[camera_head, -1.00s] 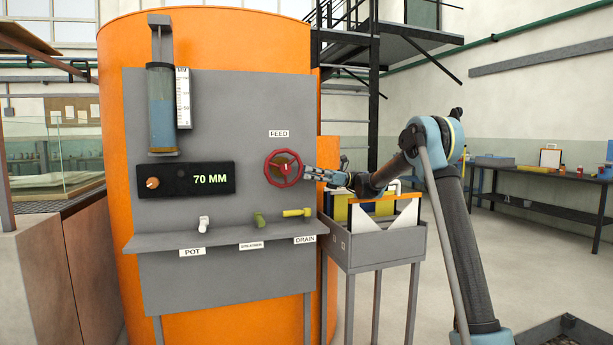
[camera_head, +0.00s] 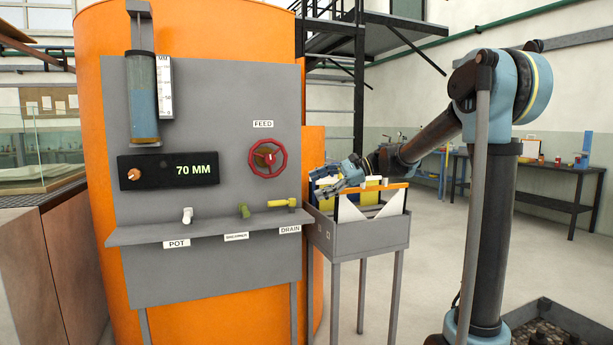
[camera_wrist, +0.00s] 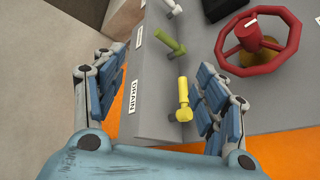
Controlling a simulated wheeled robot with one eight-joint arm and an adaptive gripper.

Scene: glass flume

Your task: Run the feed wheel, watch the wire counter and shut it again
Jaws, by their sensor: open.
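The red feed wheel (camera_head: 267,158) is on the grey panel (camera_head: 215,100) under the FEED label. The wheel also shows at the upper right of the wrist view (camera_wrist: 258,40). My gripper (camera_head: 325,180) is off the panel's right side, apart from the wheel. In the wrist view my gripper (camera_wrist: 160,95) has its fingers spread wide with nothing between them gripped. The yellow drain handle (camera_wrist: 183,100) shows between the fingers, beyond them; I cannot tell how far.
A white pot handle (camera_head: 187,215), a green handle (camera_head: 243,211) and the yellow drain handle (camera_head: 281,203) sit above the panel's ledge (camera_head: 205,228). A sight tube (camera_head: 142,95) is at upper left. A grey stand (camera_head: 360,238) is under my gripper. Open floor lies to the right.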

